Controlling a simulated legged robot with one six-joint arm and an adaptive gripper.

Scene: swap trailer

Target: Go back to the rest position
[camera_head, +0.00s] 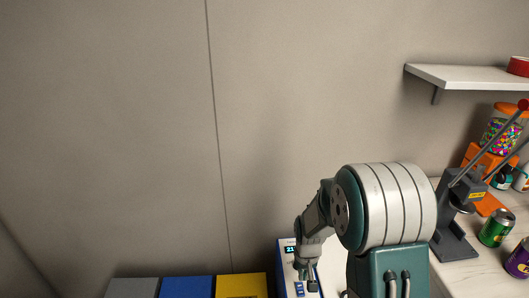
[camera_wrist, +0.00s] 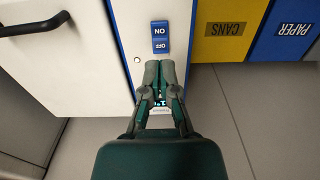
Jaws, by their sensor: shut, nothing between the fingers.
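My gripper (camera_wrist: 161,68) is shut and empty in the wrist view. Its fingertips are close to a blue ON/OFF switch (camera_wrist: 160,37) on a white panel with blue edges (camera_wrist: 188,85). I cannot tell whether they touch it. The fingers partly hide a small lit display (camera_wrist: 162,103). In the head view my gripper (camera_head: 307,279) hangs low in front of the same panel, beside the switch (camera_head: 299,288), and the lit display (camera_head: 290,250) is above it.
Yellow CANS bin (camera_wrist: 225,28) and blue PAPER bin (camera_wrist: 293,28) stand beside the panel. A white front with a black handle (camera_wrist: 35,27) is opposite. A press (camera_head: 455,215), green can (camera_head: 497,228), purple can (camera_head: 519,258) and candy dispenser (camera_head: 500,132) stand on the right counter, under a shelf (camera_head: 465,76).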

